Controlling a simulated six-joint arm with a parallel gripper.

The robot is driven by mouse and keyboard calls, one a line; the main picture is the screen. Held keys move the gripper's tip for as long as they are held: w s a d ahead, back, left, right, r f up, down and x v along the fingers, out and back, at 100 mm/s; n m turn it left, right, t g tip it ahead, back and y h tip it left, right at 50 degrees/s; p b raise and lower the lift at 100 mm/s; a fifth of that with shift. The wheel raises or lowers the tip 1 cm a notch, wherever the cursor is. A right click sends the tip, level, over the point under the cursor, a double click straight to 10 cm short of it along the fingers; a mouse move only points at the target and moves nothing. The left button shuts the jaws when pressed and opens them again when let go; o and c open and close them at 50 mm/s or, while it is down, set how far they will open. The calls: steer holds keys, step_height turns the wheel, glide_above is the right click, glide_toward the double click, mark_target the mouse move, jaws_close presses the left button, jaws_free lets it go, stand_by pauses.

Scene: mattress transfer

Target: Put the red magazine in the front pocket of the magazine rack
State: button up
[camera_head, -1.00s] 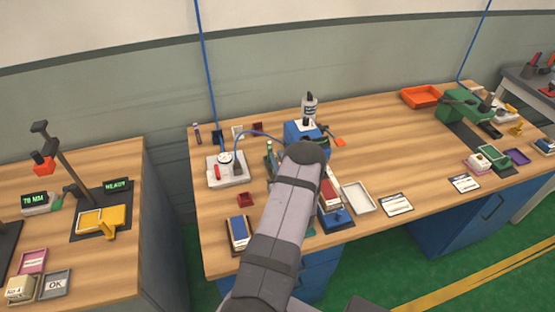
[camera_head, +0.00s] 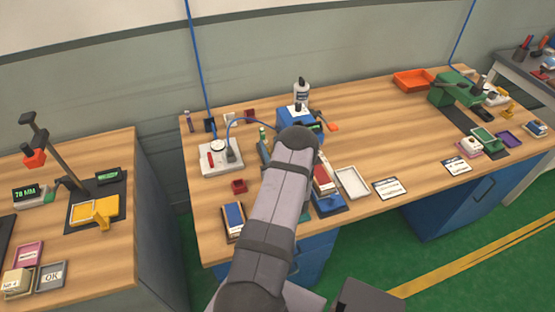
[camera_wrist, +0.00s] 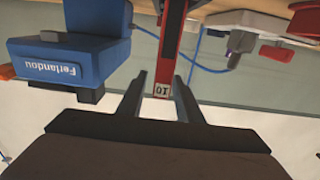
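In the wrist view, which is upside down, a narrow red upright piece (camera_wrist: 170,45) with a small label at its end lies between the fingers of my gripper (camera_wrist: 160,78). It looks like the red magazine. The fingers are apart, with a gap at the left finger; I cannot tell whether the right finger touches it. In the head view my arm hides the gripper. A red and white block (camera_head: 323,178) on a blue base stands just right of my arm. I cannot tell which item is the magazine rack.
A blue device (camera_head: 295,118) stands behind my arm; it also shows in the wrist view (camera_wrist: 65,50), beside the left finger.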

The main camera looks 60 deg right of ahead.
steer(key=b+v, duration=0.3)
steer(key=v, duration=0.9)
steer(key=shift+r, duration=0.5)
steer(key=w+a+f+n+g+y, duration=0.15)
steer(key=w+a+y, duration=0.25)
steer(key=w, duration=0.4)
steer(key=w+a+n+g+y, duration=0.2)
steer(key=w+a+n+y, duration=0.15)
steer(key=w, duration=0.55)
steer(key=w+a+r+n+g+y, duration=0.2)
steer(key=a+g, duration=0.2)
steer(key=a, duration=1.2)
steer(key=s+a+r+n+g+y, duration=0.1)
steer(key=s+a+r+g, duration=0.1)
steer(key=s+a, duration=0.4)
steer(key=s+a+r+n+g+y, duration=0.1)
steer(key=s+a, duration=0.6)
steer(key=a, duration=0.8)
step_height(320, 180, up, 2)
steer(key=shift+g+y, duration=0.65)
steer(key=shift+g, duration=0.5)
